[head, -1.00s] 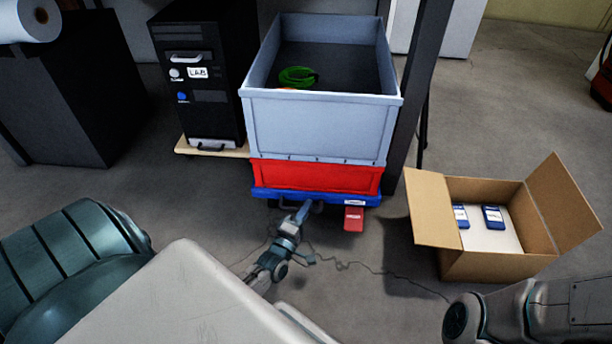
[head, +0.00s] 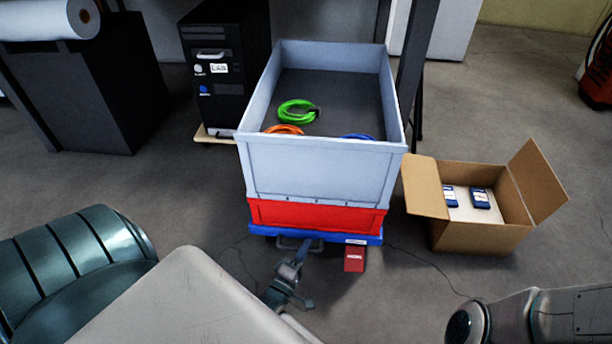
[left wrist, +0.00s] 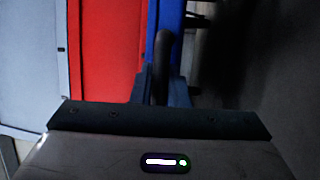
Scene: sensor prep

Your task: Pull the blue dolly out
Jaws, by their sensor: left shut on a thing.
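The blue dolly (head: 372,238) stands on the floor in the middle of the head view, mostly hidden under a red crate (head: 320,215) with a grey crate (head: 310,168) on top. A dark handle (head: 288,244) is at its near edge. My left gripper (head: 303,252) is shut on this handle. In the left wrist view the handle (left wrist: 163,65) lies between the fingers, beside the dolly's blue edge (left wrist: 166,18). A red pedal-like piece (head: 354,259) sticks out at the dolly's near right corner. My right gripper is out of view; only part of that arm shows.
A black computer tower (head: 222,75) stands on a wooden board (head: 205,135) behind left. A dark table leg (head: 413,70) is behind right. An open cardboard box (head: 470,236) stands to the right. Green (head: 297,110) and orange cables lie in the grey crate.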

